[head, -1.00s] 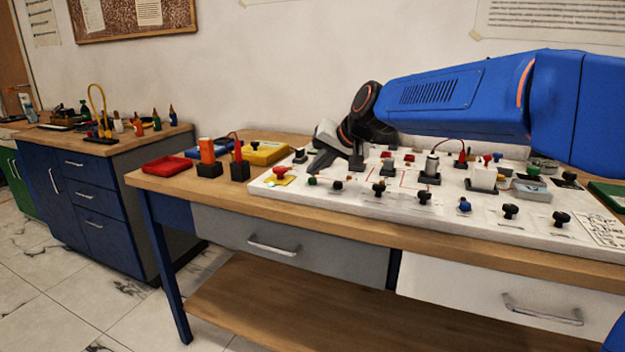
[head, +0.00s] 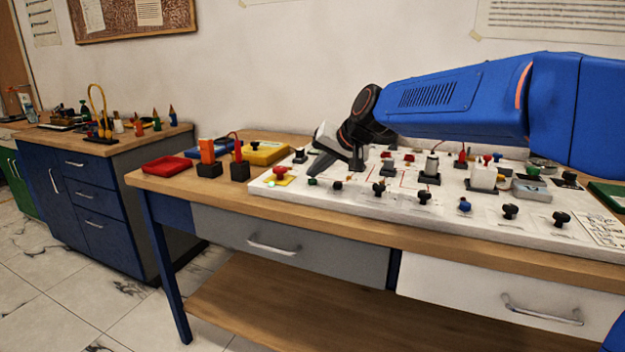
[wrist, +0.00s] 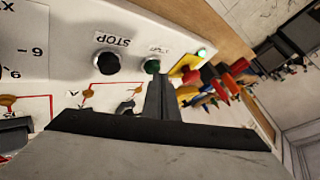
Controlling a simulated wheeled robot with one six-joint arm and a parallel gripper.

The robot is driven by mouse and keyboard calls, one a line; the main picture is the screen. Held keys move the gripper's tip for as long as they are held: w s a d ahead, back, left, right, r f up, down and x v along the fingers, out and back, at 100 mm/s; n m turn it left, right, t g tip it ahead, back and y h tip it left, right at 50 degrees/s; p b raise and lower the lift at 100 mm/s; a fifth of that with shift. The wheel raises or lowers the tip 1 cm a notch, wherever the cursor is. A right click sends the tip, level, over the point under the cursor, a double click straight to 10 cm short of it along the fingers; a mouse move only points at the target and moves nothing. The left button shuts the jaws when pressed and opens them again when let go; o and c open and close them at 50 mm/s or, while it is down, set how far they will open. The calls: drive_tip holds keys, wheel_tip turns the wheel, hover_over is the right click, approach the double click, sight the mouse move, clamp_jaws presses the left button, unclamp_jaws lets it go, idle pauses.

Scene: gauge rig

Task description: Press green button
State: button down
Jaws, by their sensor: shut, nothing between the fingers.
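The green button (head: 312,181) is small and sits on the white panel (head: 390,208) near its front left. It also shows in the wrist view (wrist: 152,66), beside a black knob marked STOP (wrist: 106,61). My gripper (head: 314,173) is shut and empty. It points down at the panel, with its tips right by the green button. In the wrist view the fingertips (wrist: 158,78) overlap the lower edge of the button. I cannot tell whether they touch it.
A red mushroom button (head: 280,172) on a yellow plate and a lit green lamp (wrist: 202,53) are close by. Several black knobs line the panel's front. Black sockets with red and orange plugs (head: 207,152) stand left of the panel. Another green button (head: 533,169) tops a grey box at right.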

drive_tip(key=shift+f, duration=0.2)
drive_tip(key=shift+r, duration=0.1)
idle(0.4)
drive_tip(key=shift+r, duration=0.85)
wheel_tip(320, 180, up, 5)
idle(0.6)
idle(0.4)
